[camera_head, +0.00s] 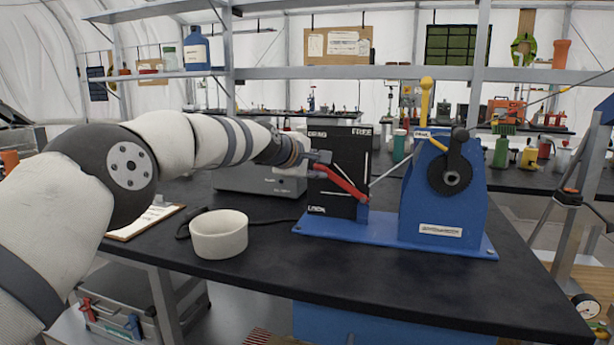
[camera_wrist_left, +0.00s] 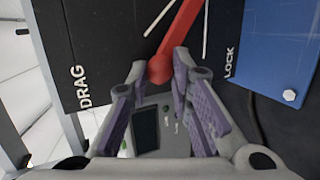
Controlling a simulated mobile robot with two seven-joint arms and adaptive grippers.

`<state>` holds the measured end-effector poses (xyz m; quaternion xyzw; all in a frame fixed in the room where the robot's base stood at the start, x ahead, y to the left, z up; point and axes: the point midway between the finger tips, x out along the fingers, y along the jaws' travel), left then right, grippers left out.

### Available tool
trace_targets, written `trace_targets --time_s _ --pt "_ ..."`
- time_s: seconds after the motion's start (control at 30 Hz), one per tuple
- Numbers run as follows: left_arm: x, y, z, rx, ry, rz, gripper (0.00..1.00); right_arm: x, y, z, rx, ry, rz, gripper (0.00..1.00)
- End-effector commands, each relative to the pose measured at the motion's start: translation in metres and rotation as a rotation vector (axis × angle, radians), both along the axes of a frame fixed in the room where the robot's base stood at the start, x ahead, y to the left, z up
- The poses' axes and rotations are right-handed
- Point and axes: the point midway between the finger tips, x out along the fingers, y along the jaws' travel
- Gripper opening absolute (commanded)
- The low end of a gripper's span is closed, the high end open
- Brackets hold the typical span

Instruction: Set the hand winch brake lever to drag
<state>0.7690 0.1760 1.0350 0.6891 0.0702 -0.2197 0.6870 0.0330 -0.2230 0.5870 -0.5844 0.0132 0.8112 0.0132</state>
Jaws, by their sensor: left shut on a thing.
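The hand winch (camera_head: 440,205) is a blue housing with a black crank on a blue base bolted to a dark bench. To its left stands a black brake panel (camera_head: 350,150) lettered DRAG at upper left, FREE at upper right and LOCK at lower left. The red brake lever (camera_head: 346,184) slants up-left from its pivot near the panel's lower right. Its tip lies between DRAG and LOCK. My left gripper (camera_head: 319,165) is shut on the lever's end. The lever (camera_wrist_left: 181,32) also shows in the left wrist view, its round tip between the fingers (camera_wrist_left: 158,78).
A white bowl (camera_head: 218,236) and a clipboard (camera_head: 146,221) are on the bench left of the winch. A grey box (camera_head: 262,178) stands behind my left forearm. A yellow-handled lever (camera_head: 426,97) rises from the winch top. The bench front is clear.

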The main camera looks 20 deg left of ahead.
Motion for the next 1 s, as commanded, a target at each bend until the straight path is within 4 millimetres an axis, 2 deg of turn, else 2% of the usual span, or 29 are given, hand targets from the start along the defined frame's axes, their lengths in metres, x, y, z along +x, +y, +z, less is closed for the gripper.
trace_targets --time_s 0.03,0.4,0.97,1.0 --pt "0.0 -0.004 0.007 0.03 -0.007 0.0 0.0 0.001 0.0 0.001 0.0 -0.004 0.0 0.0" --pt "0.0 -0.016 0.02 0.179 -0.013 0.002 0.0 0.0 0.0 0.0 0.0 0.001 0.0 0.0" --pt "0.0 -0.017 0.023 0.204 -0.014 0.005 0.0 -0.001 0.0 0.0 0.0 0.001 0.0 0.0" --pt "0.001 -0.017 0.023 0.204 -0.014 0.005 0.27 -0.001 0.0 0.0 0.0 0.001 0.0 0.0"
